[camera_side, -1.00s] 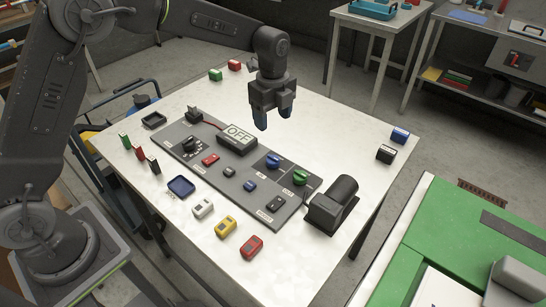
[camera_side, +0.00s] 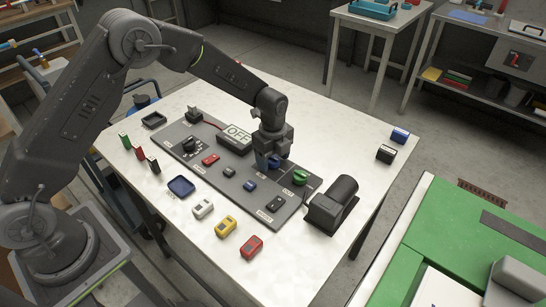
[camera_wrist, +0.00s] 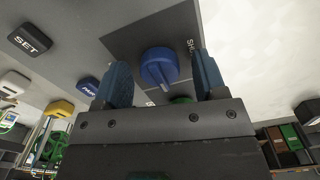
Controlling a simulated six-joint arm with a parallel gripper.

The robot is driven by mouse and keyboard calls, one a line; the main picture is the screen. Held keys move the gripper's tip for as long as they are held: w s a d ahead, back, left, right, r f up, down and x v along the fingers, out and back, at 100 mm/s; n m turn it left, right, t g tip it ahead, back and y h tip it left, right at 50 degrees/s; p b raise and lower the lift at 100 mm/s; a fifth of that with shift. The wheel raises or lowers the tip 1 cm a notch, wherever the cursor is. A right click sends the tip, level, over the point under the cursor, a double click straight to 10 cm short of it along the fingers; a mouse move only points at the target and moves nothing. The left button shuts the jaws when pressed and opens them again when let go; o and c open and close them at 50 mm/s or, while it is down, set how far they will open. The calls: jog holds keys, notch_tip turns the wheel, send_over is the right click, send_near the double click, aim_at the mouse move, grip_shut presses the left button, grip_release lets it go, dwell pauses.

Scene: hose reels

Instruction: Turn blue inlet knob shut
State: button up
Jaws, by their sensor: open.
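The blue inlet knob (camera_wrist: 158,68) is a round blue knob with a raised bar. It sits on the dark panel (camera_side: 222,185) and shows between my two blue fingertips in the wrist view. In the side view my gripper (camera_side: 268,163) is low over the panel, at the blue knob, and mostly hides it. My gripper (camera_wrist: 165,82) is open, one finger on each side of the knob; I cannot tell whether either finger touches it. The green knob (camera_side: 300,178) stands just right of my gripper.
A black motor-like cylinder (camera_side: 333,203) stands right of the panel. The panel also carries an OFF display (camera_side: 237,133), a red button (camera_side: 210,160) and a black dial (camera_side: 190,146). White, yellow (camera_side: 225,227) and red blocks (camera_side: 251,246) lie along the front. The table's right side is mostly clear.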

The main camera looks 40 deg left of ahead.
jog(key=c, duration=0.9)
jog(key=shift+n, duration=0.4)
jog(key=n, duration=0.3)
jog(key=shift+n, duration=0.4)
jog(key=n, duration=0.4)
jog(key=shift+n, duration=0.3)
jog(key=n, duration=0.8)
jog(key=shift+n, duration=0.3)
jog(key=shift+w, duration=0.1)
